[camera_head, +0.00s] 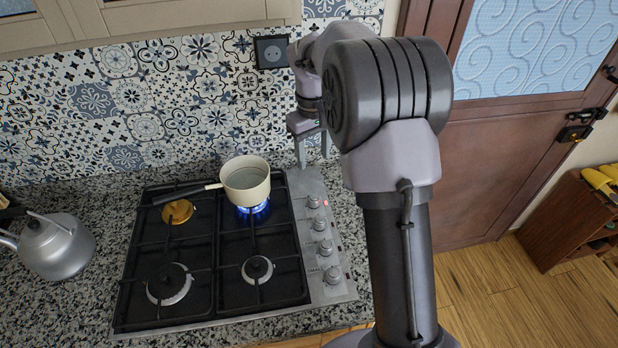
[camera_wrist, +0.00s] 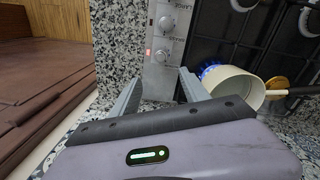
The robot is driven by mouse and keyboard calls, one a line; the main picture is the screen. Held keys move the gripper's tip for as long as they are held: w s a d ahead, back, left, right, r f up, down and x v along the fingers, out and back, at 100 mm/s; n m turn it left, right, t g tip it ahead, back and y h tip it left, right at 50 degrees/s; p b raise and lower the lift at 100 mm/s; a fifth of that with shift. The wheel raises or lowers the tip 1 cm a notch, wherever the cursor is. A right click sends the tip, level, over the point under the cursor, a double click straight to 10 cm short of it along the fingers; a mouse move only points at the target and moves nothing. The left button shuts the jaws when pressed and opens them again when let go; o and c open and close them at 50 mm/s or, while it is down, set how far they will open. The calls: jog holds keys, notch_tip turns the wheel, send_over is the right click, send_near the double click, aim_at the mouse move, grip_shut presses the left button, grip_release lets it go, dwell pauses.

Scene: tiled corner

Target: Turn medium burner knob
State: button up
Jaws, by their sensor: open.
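The stove's steel control strip (camera_head: 340,287) carries a column of several round knobs on its right side. The rearmost knob (camera_head: 313,201) has a lit red indicator beside it. My gripper (camera_head: 313,160) is open and empty, above the rear end of the strip, fingers pointing down. In the wrist view, the nearest knob (camera_wrist: 161,57) lies just beyond and between the open fingertips, apart from them. Another knob (camera_wrist: 166,23) lies farther along the strip.
A cream saucepan (camera_head: 246,182) sits over a blue flame (camera_head: 254,210) at the back right burner, close beside the strip. A kettle (camera_head: 56,246) stands on the counter at left. A patterned tile wall (camera_head: 180,100) is behind. A brown door (camera_head: 490,160) is at right.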

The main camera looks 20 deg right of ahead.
aim_at(314, 197)
notch_tip(314, 197, down, 17)
jog(key=b, duration=0.5)
jog(key=shift+d+r+b, duration=0.15)
jog(key=shift+r+b, duration=0.05)
jog(key=shift+b, duration=0.1)
grip_shut()
